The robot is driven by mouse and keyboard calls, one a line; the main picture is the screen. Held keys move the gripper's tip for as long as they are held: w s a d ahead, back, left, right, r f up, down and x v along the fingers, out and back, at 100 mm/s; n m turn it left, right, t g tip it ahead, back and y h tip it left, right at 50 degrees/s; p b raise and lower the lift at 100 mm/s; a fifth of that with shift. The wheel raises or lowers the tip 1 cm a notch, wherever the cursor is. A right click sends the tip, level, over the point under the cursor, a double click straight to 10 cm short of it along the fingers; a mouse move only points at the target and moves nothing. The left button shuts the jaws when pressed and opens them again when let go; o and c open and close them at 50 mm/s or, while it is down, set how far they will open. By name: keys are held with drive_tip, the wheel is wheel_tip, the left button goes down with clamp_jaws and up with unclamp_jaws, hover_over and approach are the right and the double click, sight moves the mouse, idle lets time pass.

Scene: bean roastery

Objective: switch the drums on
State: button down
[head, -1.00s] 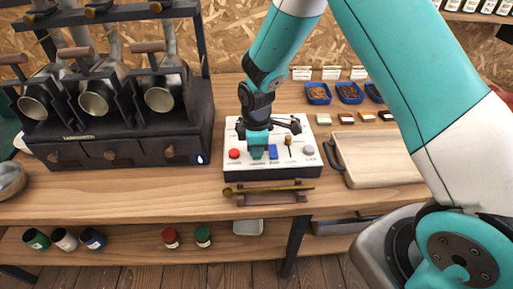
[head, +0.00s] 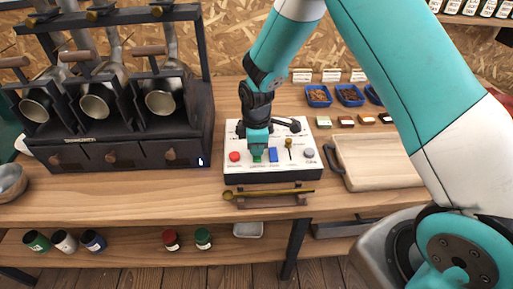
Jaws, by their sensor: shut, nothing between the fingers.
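The white control panel (head: 243,174) sits on the wooden counter with a red button (head: 234,157), a blue switch (head: 273,155), a brass-knobbed lever (head: 289,148) and a grey knob (head: 309,153). My gripper (head: 257,152) is shut and empty, pointing down over the panel at a green control (head: 257,158), which it partly covers. I cannot tell if it touches it. The black roaster (head: 120,148) at the left has several drums, among them a middle drum (head: 95,107) and a right drum (head: 160,103). The panel's small labels are unreadable.
A brass scoop on a stand (head: 268,195) lies in front of the panel. A wooden tray (head: 375,172) stands close on its right. Blue dishes (head: 349,95) and small coloured samples are behind.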

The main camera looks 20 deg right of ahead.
sight(258, 157)
wheel_tip(258, 157, up, 5)
drive_tip(key=p, duration=0.4)
drive_tip(key=shift+r, duration=0.1)
wheel_tip(258, 157, up, 9)
drive_tip(key=b, duration=0.2)
drive_tip(key=shift+b, duration=0.4)
drive_tip(key=s+b, duration=0.1)
drive_tip(key=b, duration=0.3)
drive_tip(key=shift+s+b, duration=0.2)
drive_tip(key=shift+b, duration=0.15)
drive_tip(key=shift+f, duration=0.2)
wheel_tip(258, 157, down, 14)
drive_tip(key=shift+p, duration=0.8)
